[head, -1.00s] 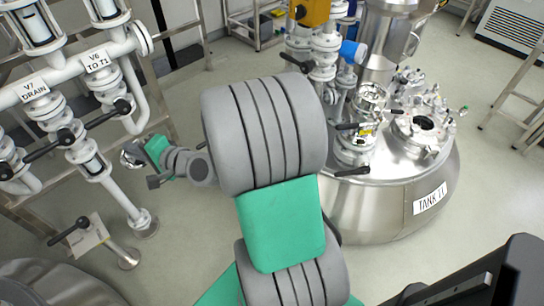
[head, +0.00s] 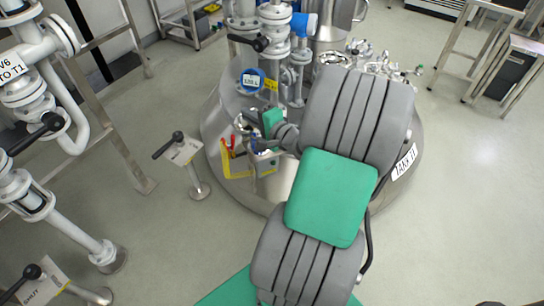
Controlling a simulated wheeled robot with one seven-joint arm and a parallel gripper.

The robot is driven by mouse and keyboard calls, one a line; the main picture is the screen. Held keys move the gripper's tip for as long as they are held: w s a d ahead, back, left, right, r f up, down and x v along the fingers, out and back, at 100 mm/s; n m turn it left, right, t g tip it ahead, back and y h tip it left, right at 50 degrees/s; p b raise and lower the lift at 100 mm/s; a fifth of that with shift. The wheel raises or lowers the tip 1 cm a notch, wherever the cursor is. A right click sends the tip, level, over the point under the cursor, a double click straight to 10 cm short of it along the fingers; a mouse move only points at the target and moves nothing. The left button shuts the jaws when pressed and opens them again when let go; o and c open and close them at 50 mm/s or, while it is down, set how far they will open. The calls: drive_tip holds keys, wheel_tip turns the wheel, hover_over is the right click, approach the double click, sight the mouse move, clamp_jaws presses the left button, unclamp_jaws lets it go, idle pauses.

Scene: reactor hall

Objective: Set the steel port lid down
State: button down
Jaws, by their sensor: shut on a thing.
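My gripper (head: 247,129) is at the end of my arm, left of the large grey and green arm links and over the front left of the steel tank. It is shut on a small shiny steel piece, seemingly the steel port lid (head: 241,122). The lid is small and partly hidden by the gripper, so its tilt is hard to tell. Below it is a yellow-edged tray or shelf (head: 238,175) with small red and dark items. I cannot tell whether the lid touches anything. My arm hides part of the tank top.
White pipework (head: 50,215) lines the left side.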

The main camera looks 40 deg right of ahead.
drive_tip(key=s+d+f+m+h+b, duration=0.25)
drive_tip(key=s+d+f+b, duration=0.35)
drive_tip(key=s+d+f, duration=0.5)
drive_tip(key=shift+h, duration=0.25)
drive_tip(key=w+d+f+b, duration=0.1)
drive_tip(key=w+f, duration=0.1)
drive_tip(key=w, duration=0.2)
drive_tip(key=w+d+f+b, duration=0.2)
drive_tip(key=w+f, duration=0.1)
drive_tip(key=w, duration=0.2)
drive_tip(key=w+d+f+b, duration=0.2)
drive_tip(key=w, duration=0.3)
drive_tip(key=shift+f, duration=0.15)
drive_tip(key=f, duration=0.1)
drive_tip(key=f+b, duration=0.2)
drive_tip(key=f, duration=0.1)
drive_tip(key=shift+w+d, duration=0.15)
drive_tip(key=shift+w, duration=0.15)
drive_tip(key=shift+r, duration=0.25)
drive_tip(key=c, duration=2)
unclamp_jaws()
drive_tip(key=shift+f, duration=0.25)
drive_tip(key=o, duration=0.4)
drive_tip(key=shift+r, duration=0.1)
drive_tip(key=shift+o, duration=0.2)
